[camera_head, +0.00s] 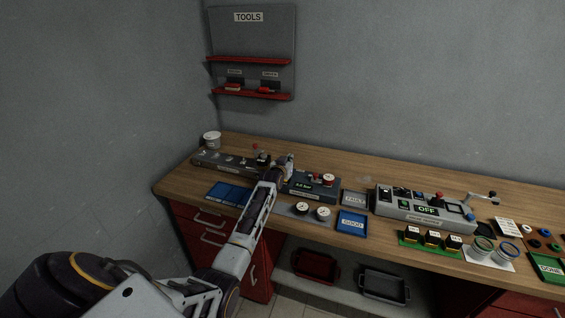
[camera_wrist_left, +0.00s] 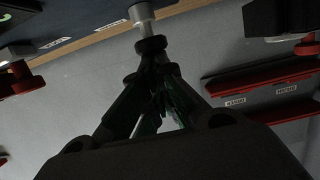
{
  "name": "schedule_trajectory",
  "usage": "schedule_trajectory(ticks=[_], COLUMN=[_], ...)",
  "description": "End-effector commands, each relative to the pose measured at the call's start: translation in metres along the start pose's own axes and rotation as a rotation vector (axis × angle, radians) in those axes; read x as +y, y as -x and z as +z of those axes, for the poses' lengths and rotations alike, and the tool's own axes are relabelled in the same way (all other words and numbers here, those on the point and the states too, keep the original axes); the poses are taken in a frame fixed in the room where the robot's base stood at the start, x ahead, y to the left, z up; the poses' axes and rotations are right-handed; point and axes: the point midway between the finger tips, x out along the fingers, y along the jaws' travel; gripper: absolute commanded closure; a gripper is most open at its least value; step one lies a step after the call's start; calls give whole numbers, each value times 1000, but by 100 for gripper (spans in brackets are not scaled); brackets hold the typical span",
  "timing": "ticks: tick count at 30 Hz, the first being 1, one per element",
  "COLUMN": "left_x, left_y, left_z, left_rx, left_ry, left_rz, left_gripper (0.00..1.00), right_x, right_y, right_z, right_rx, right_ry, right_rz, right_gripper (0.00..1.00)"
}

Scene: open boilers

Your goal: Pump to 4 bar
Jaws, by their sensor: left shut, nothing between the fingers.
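A dark blue-grey unit (camera_head: 314,192) with a small lit green display (camera_head: 302,183) stands on the bench; the reading looks like 0.0 bar but is small. A red and white round part (camera_head: 328,180) sits on its right end. My left gripper (camera_head: 286,163) reaches over the bench at the unit's left back corner. In the left wrist view its fingers (camera_wrist_left: 152,50) are shut with nothing between them. A pale grey cylinder (camera_wrist_left: 142,14) shows right at the fingertips; I cannot tell whether they touch. My right gripper is not in view.
A long grey rail (camera_head: 220,162) lies left of the arm, and blue trays (camera_head: 222,193) lie in front of it. Two round gauges (camera_head: 312,210), a blue GOOD tray (camera_head: 352,223) and a grey control box (camera_head: 425,207) reading OFF stand to the right. A TOOLS board (camera_head: 250,45) hangs behind.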

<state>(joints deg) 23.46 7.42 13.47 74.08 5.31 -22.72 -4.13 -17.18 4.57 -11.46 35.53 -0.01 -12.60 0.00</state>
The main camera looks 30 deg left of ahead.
Motion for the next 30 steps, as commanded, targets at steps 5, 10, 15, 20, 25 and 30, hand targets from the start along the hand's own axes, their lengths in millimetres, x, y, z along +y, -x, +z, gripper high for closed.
schedule_trajectory(ticks=[5,10,15,20,25,30], left_x=[0,0,0,0,0,0], left_y=[1,1,8,18,30,43], left_z=[-14,-27,-30,-29,-29,-29], left_rx=[-1,0,2,2,3,3], left_ry=[0,0,0,0,-1,-1], left_rz=[1,1,1,1,1,1], left_gripper=[100,100,100,100,100,100], right_x=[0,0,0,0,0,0], right_y=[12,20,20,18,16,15], right_z=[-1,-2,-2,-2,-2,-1], right_rx=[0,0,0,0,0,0], right_ry=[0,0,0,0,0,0], right_rz=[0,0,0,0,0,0], right_gripper=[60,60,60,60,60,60])
